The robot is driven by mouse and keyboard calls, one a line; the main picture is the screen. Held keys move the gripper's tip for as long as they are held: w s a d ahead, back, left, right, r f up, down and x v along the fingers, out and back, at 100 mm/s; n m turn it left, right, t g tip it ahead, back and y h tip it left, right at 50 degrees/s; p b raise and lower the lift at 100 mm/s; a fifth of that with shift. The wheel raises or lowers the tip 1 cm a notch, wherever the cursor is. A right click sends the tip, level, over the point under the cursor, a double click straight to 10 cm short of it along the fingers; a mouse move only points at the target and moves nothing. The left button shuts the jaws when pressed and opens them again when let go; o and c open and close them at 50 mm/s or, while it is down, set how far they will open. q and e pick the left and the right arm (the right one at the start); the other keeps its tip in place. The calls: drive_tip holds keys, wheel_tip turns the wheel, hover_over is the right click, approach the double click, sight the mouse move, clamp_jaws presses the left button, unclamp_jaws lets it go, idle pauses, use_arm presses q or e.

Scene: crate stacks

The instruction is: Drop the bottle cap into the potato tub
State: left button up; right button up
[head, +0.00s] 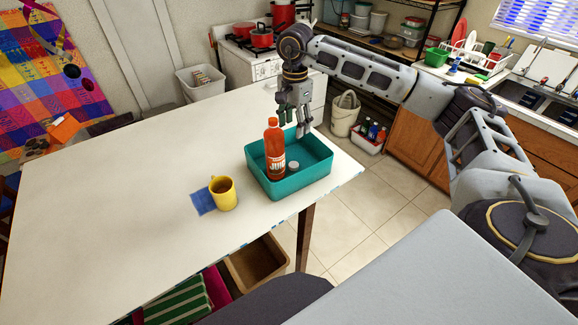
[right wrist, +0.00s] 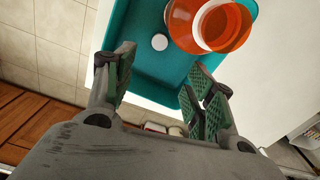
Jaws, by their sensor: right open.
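A small white round cap (head: 293,166) lies on the floor of a teal tub (head: 292,186) on the table. An orange bottle (head: 274,150) with a white label stands upright in the same tub, left of the cap. My right gripper (head: 293,130) points down above the tub's far side, open and empty. The right wrist view shows the cap (right wrist: 159,41) beyond and between the spread green-padded fingers (right wrist: 158,76), apart from them. The bottle (right wrist: 210,22) shows at the top there. I see no potatoes, so I cannot tell which container is the potato tub. My left gripper is not in view.
A yellow mug (head: 223,193) stands by a blue cloth (head: 202,202) left of the tub. A brown bin (head: 257,263) is below the table's near edge. A white bin (head: 201,82) stands beyond the table.

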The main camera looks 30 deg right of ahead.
drive_tip(key=shift+r, duration=2.1)
drive_tip(key=shift+s+f, duration=0.1)
